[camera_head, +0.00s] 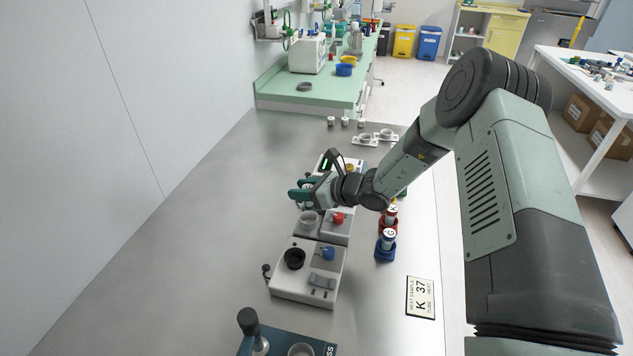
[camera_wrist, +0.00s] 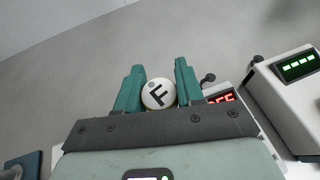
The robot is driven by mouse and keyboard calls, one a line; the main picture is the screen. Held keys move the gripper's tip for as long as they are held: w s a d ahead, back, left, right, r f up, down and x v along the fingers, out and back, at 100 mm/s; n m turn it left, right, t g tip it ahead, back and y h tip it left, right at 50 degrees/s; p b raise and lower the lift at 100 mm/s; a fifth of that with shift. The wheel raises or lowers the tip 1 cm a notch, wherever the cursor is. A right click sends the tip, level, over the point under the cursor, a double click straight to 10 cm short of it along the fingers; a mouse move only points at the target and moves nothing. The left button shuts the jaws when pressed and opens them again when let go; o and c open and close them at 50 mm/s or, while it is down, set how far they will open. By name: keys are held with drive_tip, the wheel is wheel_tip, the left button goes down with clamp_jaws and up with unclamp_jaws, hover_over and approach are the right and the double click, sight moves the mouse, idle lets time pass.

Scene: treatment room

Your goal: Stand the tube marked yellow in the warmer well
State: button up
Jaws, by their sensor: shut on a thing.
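My gripper (camera_head: 303,193) is shut on a tube with a round white cap marked F (camera_wrist: 158,93), seen end-on between the teal fingers in the wrist view. A thin yellowish edge shows around the cap; the tube's body is hidden. In the head view the gripper is above the far-left side of a row of white and grey devices. The nearest device (camera_head: 290,289) has a round black well (camera_head: 294,258) and a blue knob. The middle one has a grey round well (camera_head: 309,222) and a red knob. The far one has a yellow knob (camera_head: 350,168). I cannot tell which is the warmer.
A blue-based tube marked G (camera_head: 387,240) and a red one marked K (camera_head: 391,213) stand right of the devices. A card reading K 37 (camera_head: 421,297) lies in front. A teal lever device (camera_head: 270,346) is nearest. The left of the steel table (camera_head: 190,240) is clear.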

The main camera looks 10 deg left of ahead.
sight(304, 203)
drive_tip(key=shift+f, duration=2.65)
drive_tip(key=shift+r, duration=0.2)
drive_tip(key=shift+r, duration=0.35)
drive_tip(key=shift+f, duration=0.75)
idle(0.6)
drive_tip(key=shift+r, duration=0.25)
drive_tip(key=shift+r, duration=0.6)
drive_tip(key=shift+f, duration=0.85)
idle(0.7)
drive_tip(key=o, duration=0.7)
drive_tip(key=shift+o, duration=0.2)
